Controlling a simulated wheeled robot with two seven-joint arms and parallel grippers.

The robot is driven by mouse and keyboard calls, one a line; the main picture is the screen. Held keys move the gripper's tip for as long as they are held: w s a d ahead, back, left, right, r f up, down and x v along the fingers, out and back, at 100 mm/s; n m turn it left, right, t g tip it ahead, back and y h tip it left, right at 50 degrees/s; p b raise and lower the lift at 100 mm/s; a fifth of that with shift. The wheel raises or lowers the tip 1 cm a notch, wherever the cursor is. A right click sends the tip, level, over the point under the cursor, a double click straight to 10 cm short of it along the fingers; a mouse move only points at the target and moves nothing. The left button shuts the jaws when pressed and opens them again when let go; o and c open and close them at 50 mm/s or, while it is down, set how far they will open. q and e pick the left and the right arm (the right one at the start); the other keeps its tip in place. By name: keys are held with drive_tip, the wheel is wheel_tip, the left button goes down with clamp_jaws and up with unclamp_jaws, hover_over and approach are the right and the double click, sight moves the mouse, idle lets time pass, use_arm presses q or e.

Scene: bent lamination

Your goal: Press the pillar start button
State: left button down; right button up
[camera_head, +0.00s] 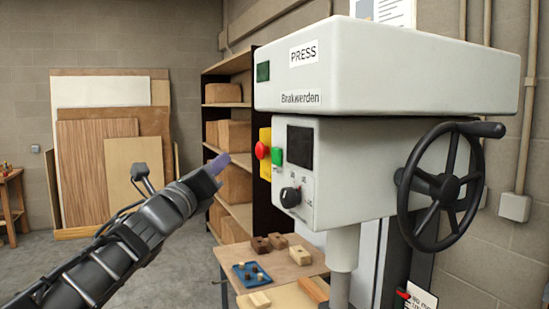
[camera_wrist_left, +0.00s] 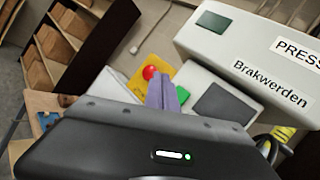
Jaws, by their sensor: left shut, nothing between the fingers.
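The press (camera_head: 385,65) stands at the right, a pale grey machine marked "PRESS" and "Brakwerden". On its control face a green button (camera_head: 277,156) sits beside a red mushroom button (camera_head: 262,150) on a yellow plate (camera_head: 265,168). My left gripper (camera_head: 217,165) points at this panel from the left, its purple fingertips shut and empty, apart from the buttons in the head view. In the left wrist view the purple fingers (camera_wrist_left: 161,92) lie between the red button (camera_wrist_left: 150,72) and the green button (camera_wrist_left: 182,94), partly covering the yellow plate. My right gripper is not in view.
A black dial (camera_head: 290,197) and a dark screen (camera_head: 300,146) are on the press face. A black handwheel (camera_head: 440,185) juts out at its right side. Below is a table (camera_head: 232,258) with a blue tray (camera_head: 251,274) and wooden blocks. Shelves (camera_head: 228,67) stand behind.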

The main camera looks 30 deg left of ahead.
sight(277, 156)
use_arm(q)
drive_tip(key=w+d+b, duration=0.4)
drive_tip(key=w+b, duration=0.1)
drive_tip(key=w, duration=0.2)
drive_tip(key=shift+d, duration=0.4)
drive_tip(key=shift+w+f, duration=0.1)
idle(1.7)
drive_tip(key=shift+w+d+b, duration=0.25)
drive_tip(key=shift+w+b, duration=0.05)
drive_tip(key=shift+b, duration=0.3)
